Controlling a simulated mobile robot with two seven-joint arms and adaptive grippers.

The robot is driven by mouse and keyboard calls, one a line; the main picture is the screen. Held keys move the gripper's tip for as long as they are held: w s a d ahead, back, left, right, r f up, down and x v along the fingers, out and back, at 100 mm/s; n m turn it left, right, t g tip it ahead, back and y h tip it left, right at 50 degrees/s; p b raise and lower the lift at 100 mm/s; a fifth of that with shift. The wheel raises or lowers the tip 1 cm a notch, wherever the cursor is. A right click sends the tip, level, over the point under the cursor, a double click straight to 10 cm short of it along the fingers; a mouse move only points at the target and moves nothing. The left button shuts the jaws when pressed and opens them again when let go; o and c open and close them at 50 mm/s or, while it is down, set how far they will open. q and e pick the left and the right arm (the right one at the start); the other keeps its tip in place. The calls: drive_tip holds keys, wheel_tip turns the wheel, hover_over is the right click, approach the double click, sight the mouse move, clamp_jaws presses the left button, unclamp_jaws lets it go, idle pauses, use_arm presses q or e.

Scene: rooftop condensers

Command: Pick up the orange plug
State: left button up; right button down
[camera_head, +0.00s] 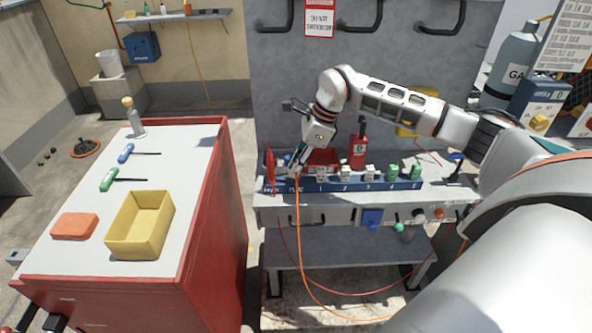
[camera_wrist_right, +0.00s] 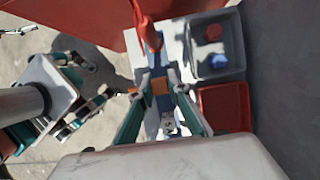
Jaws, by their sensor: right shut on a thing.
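My right gripper (camera_head: 294,170) is at the left end of the blue rack (camera_head: 405,185) on the grey bench. In the right wrist view its two fingers (camera_wrist_right: 161,88) close from both sides on the small orange plug (camera_wrist_right: 160,87). The plug is mostly hidden by the fingers in the head view. An orange cable (camera_head: 299,235) hangs from that spot down over the bench front. I cannot tell whether the plug is clear of the rack. I do not make out my left gripper.
A red pointed piece (camera_head: 270,167) stands beside the gripper, with white and green plugs (camera_head: 392,172) along the rack. A red bin (camera_head: 323,157) sits behind. The red cart (camera_head: 215,215) at left carries a yellow tray (camera_head: 140,252).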

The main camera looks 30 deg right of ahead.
wheel_tip(320, 180, up, 18)
drive_tip(key=p, duration=0.1)
drive_tip(key=shift+r, duration=0.1)
drive_tip(key=c, duration=2.6)
unclamp_jaws()
clamp_jaws()
drive_tip(key=shift+p, duration=0.5)
